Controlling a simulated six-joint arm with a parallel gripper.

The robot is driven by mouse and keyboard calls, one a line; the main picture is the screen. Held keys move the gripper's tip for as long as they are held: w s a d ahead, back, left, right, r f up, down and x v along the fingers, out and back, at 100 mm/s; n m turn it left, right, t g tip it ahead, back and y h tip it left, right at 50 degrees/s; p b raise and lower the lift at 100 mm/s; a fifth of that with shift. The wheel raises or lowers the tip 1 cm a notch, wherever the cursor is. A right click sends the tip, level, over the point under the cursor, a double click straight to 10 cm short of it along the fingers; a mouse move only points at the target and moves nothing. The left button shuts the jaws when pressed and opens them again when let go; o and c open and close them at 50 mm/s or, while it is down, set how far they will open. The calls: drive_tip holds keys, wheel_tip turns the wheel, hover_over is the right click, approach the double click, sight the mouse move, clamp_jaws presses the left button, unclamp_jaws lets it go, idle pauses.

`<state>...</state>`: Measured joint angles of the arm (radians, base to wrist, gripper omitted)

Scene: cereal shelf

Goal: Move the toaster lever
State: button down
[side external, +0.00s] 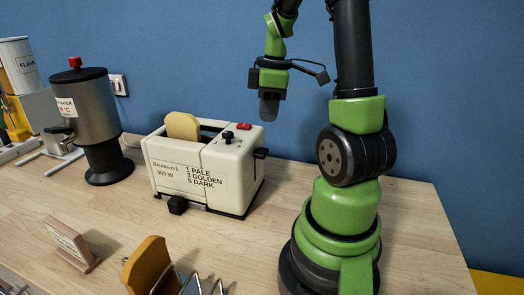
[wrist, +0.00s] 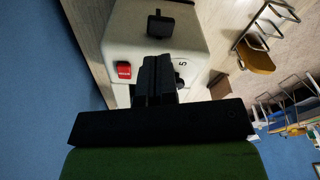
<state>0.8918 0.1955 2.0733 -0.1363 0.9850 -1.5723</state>
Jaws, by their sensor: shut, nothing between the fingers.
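The cream toaster (side external: 205,165) stands on the wooden counter with a slice of bread (side external: 183,126) sticking up from its slot. Its black lever (side external: 261,153) juts from the right end; in the wrist view the lever (wrist: 160,24) shows beyond my fingertips. A red button (side external: 244,126) and a black dial knob (side external: 228,135) sit on top. My gripper (side external: 268,105) is shut and empty, pointing down above the toaster's right end, apart from the lever. In the wrist view my gripper (wrist: 157,65) partly hides the toaster top.
A dark water dispenser (side external: 90,125) stands left of the toaster. A small sign (side external: 72,245) and a wire rack (side external: 180,285) with a bread slice (side external: 147,264) are at the front. A blue wall (side external: 190,50) rises behind. The counter right of the toaster is clear up to my base.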

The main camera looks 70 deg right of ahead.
sight(264, 151)
drive_tip(key=shift+w+a+f, duration=0.1)
drive_tip(key=shift+w+f, duration=0.1)
drive_tip(key=shift+f, duration=1.55)
drive_tip(key=shift+w+a+f, duration=0.1)
drive_tip(key=shift+w+f, duration=0.05)
drive_tip(key=shift+f, duration=1.55)
drive_tip(key=shift+f, duration=0.1)
